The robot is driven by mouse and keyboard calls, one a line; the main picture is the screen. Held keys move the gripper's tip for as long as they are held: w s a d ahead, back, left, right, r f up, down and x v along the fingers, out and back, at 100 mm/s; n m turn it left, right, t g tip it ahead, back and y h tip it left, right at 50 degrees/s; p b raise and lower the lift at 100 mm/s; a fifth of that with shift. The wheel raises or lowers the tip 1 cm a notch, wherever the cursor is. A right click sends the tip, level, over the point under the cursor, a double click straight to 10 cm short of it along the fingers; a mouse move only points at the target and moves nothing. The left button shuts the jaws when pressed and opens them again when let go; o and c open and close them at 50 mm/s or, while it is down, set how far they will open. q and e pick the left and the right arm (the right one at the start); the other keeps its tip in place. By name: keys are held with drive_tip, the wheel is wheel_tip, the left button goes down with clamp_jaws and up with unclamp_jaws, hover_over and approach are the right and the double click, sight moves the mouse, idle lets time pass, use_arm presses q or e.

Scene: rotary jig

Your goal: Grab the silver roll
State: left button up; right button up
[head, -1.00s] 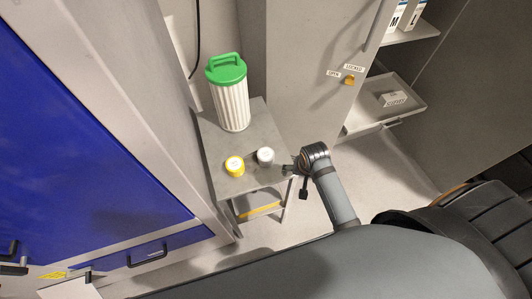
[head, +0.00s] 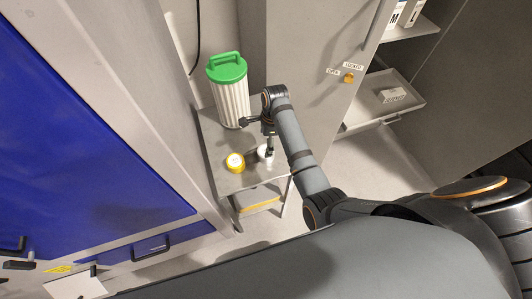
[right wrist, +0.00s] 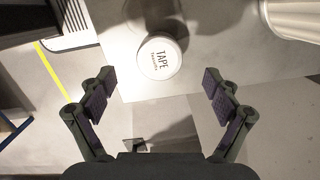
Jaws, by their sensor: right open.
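The silver roll (head: 262,155) stands on the small grey table, partly hidden behind my right gripper (head: 268,147) in the head view. In the right wrist view it is a round pale roll (right wrist: 158,57) with "TAPE" on its top. My right gripper (right wrist: 159,82) is open, its two fingers well apart and empty. The roll lies ahead of the fingertips, roughly midway between them, and no finger is seen touching it. My left gripper is not in view.
A tall white pleated filter with a green lid (head: 228,85) stands at the back of the table (head: 235,185). A grey cabinet (head: 310,60) rises behind, and a blue-panelled machine (head: 90,130) is at left.

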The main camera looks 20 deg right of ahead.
sight(262, 149)
wheel_tip(262, 149, down, 3)
drive_tip(key=shift+w+a+r, duration=0.1)
drive_tip(key=shift+a+r, duration=0.05)
wheel_tip(262, 149, down, 5)
drive_tip(key=shift+r+p, duration=0.1)
drive_tip(key=shift+p, duration=0.5)
drive_tip(key=shift+f, duration=0.25)
drive_tip(key=c, duration=1.3)
drive_tip(key=shift+c, duration=0.2)
drive_tip(key=shift+r, duration=0.15)
